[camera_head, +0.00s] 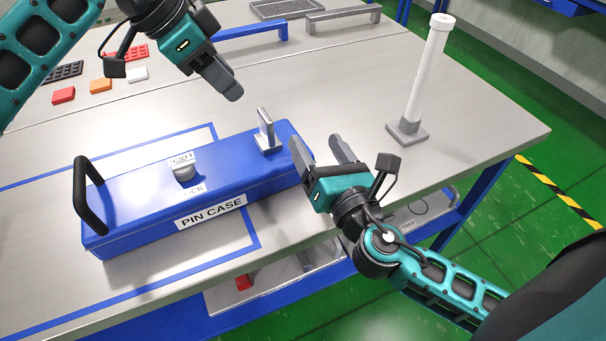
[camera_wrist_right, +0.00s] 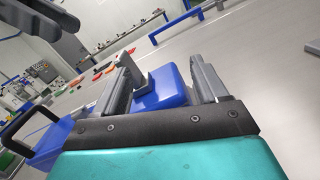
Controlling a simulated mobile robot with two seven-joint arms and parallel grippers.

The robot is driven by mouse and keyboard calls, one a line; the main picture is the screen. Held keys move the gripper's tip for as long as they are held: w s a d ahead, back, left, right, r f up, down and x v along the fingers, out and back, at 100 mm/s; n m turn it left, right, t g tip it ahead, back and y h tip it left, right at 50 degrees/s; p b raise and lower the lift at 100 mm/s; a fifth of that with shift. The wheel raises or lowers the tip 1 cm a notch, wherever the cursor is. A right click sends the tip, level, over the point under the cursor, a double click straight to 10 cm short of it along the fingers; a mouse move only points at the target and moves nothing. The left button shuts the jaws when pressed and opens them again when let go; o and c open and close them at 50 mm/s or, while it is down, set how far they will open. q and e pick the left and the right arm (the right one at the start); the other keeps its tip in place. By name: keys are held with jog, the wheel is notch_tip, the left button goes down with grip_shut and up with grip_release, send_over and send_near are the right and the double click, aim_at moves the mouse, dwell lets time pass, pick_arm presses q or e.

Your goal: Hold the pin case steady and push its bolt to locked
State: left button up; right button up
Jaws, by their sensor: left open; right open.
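The blue pin case (camera_head: 240,176) lies on the grey table, with a "PIN CASE" label on its front side. A black handle (camera_head: 88,199) stands at its left end. A round grey knob (camera_head: 183,172) sits on the lid between two small labels, the nearer partly reading "LOCK". A grey upright tab (camera_head: 266,129) rises near the right end. My right gripper (camera_head: 321,150) is open and empty at the case's right end; in the right wrist view the case end and tab (camera_wrist_right: 134,72) show between its fingers. My left gripper (camera_head: 226,84) is above and behind the case, apart from it.
A white post on a grey base (camera_head: 408,132) stands at the right. Coloured blocks (camera_head: 100,85) and a dark tray lie at the back left. Grey and blue bar handles (camera_head: 250,29) are at the back. Blue tape (camera_head: 250,241) outlines an area around the case.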

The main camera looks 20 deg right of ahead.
aim_at(273, 147)
jog(key=s+a+f+n, duration=0.2)
jog(key=s+a+n, duration=0.1)
jog(key=s+a+f+n+y, duration=0.1)
jog(key=s+a, duration=0.1)
jog(key=shift+a+g, duration=0.15)
jog(key=shift+g, duration=0.15)
jog(key=w, duration=1.2)
jog(key=shift+w+a, duration=0.3)
jog(key=shift+w, duration=0.1)
jog(key=shift+c, duration=0.3)
grip_shut()
